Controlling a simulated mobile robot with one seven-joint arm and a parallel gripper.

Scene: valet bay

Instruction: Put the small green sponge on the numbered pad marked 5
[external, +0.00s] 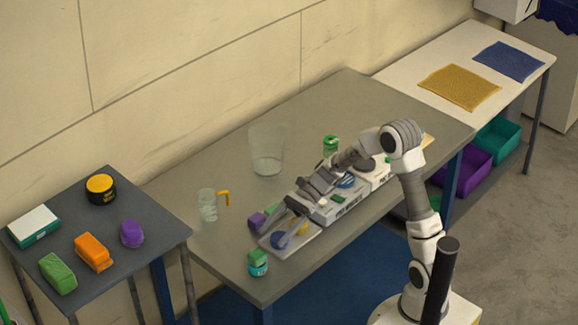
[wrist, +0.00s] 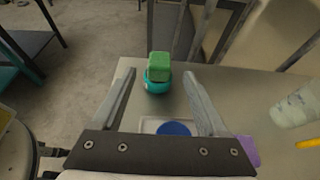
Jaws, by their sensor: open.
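A small green sponge-like block (external: 258,256) rests on top of a round teal container (external: 258,269) at the front left of the grey table. In the wrist view, the green block (wrist: 159,60) and teal container (wrist: 157,84) lie beyond and between my fingertips, apart from them. My gripper (external: 287,224) is open and empty above the table, over a light tray (external: 291,244). The tray bears a blue disc (external: 279,240), which also shows in the wrist view (wrist: 174,129). I cannot read a number 5 on any pad.
A purple block (external: 257,220), a clear mug (external: 208,206) with a yellow handle and a clear bin (external: 267,150) stand on the table. A green can (external: 330,145) stands behind my arm. White labelled boxes (external: 335,209) lie beneath my arm. The left table (external: 100,230) holds several items.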

